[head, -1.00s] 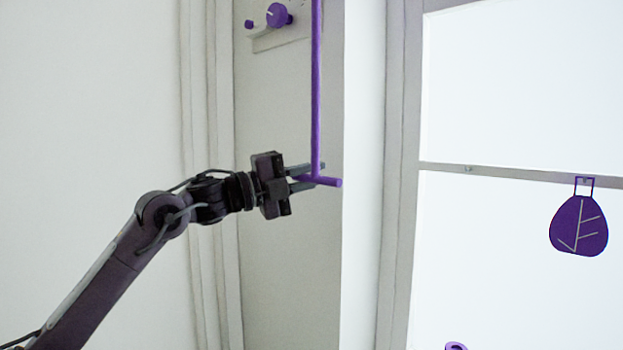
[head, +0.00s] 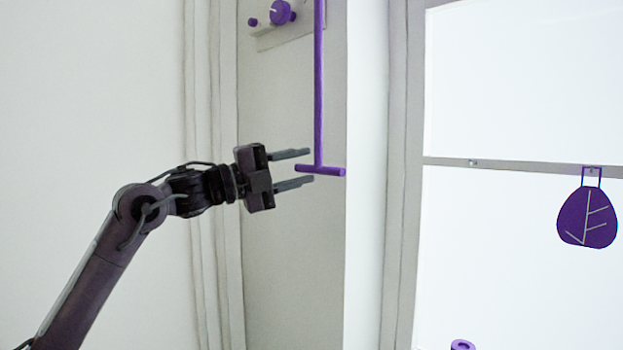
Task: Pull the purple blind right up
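A purple pull rod (head: 319,95) hangs down from above, with a short purple crossbar handle (head: 333,170) at its lower end. My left gripper (head: 308,167) is open, its two fingers pointing right at the height of the handle. The crossbar's left end lies near the fingertips; nothing is gripped, and I cannot tell whether they touch. The top of the rod is out of view. The blind itself cannot be made out. My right gripper is not in view.
A purple knob (head: 283,12) sits on a wall plate at the top. A bright window with a grey crossbar (head: 520,166) stands at right. A purple leaf-shaped ornament (head: 587,217) hangs there. A purple ring-like object (head: 462,344) shows at the bottom edge.

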